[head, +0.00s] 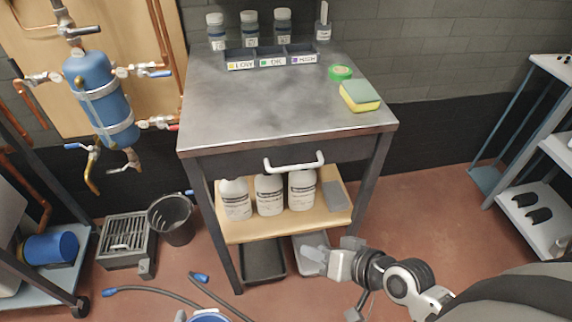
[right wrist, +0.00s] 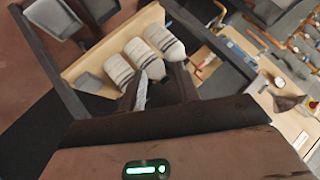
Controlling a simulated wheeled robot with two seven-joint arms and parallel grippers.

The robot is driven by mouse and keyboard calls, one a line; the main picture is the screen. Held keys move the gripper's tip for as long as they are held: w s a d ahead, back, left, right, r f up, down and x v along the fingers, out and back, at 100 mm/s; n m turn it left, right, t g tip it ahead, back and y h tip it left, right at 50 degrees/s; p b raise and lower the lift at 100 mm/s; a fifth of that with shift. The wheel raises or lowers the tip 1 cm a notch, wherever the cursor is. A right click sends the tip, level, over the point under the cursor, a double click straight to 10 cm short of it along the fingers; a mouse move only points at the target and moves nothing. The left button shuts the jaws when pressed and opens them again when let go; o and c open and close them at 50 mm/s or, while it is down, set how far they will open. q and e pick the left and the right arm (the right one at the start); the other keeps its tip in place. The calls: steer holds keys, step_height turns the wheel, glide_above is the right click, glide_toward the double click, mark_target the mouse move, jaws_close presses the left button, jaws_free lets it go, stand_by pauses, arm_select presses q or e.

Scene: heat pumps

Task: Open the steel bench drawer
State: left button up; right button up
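The steel bench (head: 285,105) stands in the middle of the head view. Its dark drawer front (head: 235,163) sits flush under the top, so the drawer looks closed. A white bar handle (head: 293,162) sticks out from the drawer front. My right gripper (head: 331,252) is below and slightly right of the handle, in front of the bench's lower part, apart from the handle. Its fingers look spread and empty; they also show as dark prongs in the right wrist view (right wrist: 157,88). My left gripper is not in view.
White bottles (head: 269,194) stand on the bench's wooden shelf (head: 262,231), with trays (head: 263,262) below. A sponge (head: 360,96), green tape (head: 340,72) and a labelled bottle rack (head: 271,58) are on top.

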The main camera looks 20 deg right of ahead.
steer(key=w+d+r+m+t+y+b, duration=0.1)
steer(key=w+d+r+m+y+b, duration=0.15)
steer(key=d+m, duration=0.4)
steer(key=m+t+y, duration=0.2)
steer(key=m+t, duration=0.1)
glide_toward(302, 168)
steer(key=p+x, duration=0.1)
steer(key=x, duration=1)
jaws_close()
